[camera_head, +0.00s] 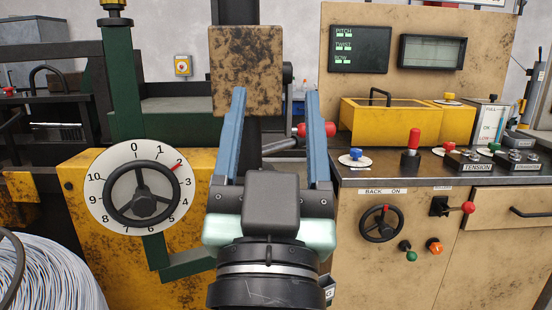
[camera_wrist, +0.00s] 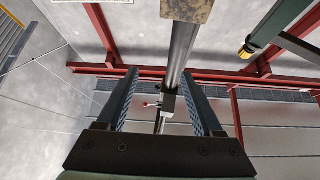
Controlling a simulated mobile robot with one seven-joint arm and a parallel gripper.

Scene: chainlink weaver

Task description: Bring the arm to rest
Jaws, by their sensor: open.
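My gripper (camera_head: 276,112) is in the middle of the head view, in front of the machine, with its two blue fingers pointing up and spread apart. Nothing is held between the fingers. In the wrist view my gripper (camera_wrist: 165,95) also shows open and empty, with the ceiling, red beams and a metal post beyond it. My arm's wrist covers part of the machine's middle in the head view.
A numbered dial with a black handwheel (camera_head: 144,191) is at the left, with a wire coil (camera_head: 50,275) below it. A control console (camera_head: 440,181) with a red-topped lever (camera_head: 411,155), buttons and a small handwheel (camera_head: 381,223) stands at the right. A worn block (camera_head: 246,72) is behind the fingers.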

